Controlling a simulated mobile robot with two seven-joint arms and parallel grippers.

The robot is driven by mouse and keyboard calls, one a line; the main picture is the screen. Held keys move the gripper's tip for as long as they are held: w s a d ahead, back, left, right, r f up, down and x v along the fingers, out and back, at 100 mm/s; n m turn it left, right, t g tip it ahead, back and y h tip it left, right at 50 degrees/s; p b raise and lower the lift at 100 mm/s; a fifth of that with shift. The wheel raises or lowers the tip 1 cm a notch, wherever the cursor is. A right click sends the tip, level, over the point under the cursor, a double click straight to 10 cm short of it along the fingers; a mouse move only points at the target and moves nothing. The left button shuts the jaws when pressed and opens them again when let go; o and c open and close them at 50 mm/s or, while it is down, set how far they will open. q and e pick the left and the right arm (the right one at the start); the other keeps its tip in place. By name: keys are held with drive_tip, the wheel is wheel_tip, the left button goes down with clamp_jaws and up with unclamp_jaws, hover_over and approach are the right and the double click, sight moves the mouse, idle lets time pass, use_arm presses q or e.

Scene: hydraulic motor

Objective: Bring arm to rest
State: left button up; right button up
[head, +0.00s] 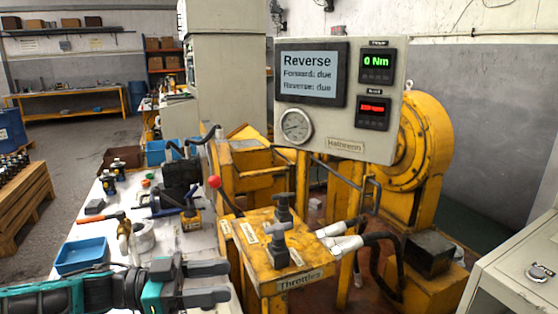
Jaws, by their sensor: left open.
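My left gripper (208,283) comes in from the bottom left, over the near part of the white bench. Its two dark fingers point right, apart, with nothing between them. The finger tips are close to the left side of the yellow throttle box (290,269), which carries a "Throttles" label and dark valve handles (280,235) on top. I cannot tell whether the tips touch the box. My right gripper is not in this view.
A panel (372,75) reads "Reverse" and 0 Nm. A red-knobbed lever (215,182) stands beside the throttle box. The white bench (84,226) holds a blue tray (82,255), a black motor (183,178) and tools. A grey cabinet (513,279) stands at right.

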use_arm(q)
drive_tip(key=s+d+f+n+t+y, duration=0.1)
drive_tip(key=s+d+f+n+t, duration=0.15)
drive_tip(key=d, duration=0.35)
drive_tip(key=s+d+f+n+t, duration=0.2)
drive_tip(key=d+f+t, duration=0.2)
drive_tip(key=d, duration=0.1)
drive_tip(key=s+a+f+n+y, duration=0.4)
drive_tip(key=s+a+f+y, duration=0.2)
drive_tip(key=a+f+y, duration=0.1)
drive_tip(key=s+a+f+n+t+y, duration=0.1)
drive_tip(key=s+a+f+n+y, duration=0.4)
drive_tip(key=a+f, duration=0.5)
wheel_tip(320, 180, down, 2)
drive_tip(key=s+y, duration=0.1)
drive_tip(key=y, duration=0.1)
drive_tip(key=shift+s+a+y, duration=0.3)
drive_tip(key=shift+s+y, duration=0.05)
drive_tip(key=shift+y, duration=0.05)
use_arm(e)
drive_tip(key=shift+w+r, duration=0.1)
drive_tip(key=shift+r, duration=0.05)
use_arm(q)
drive_tip(key=shift+w+f, duration=0.1)
idle(0.3)
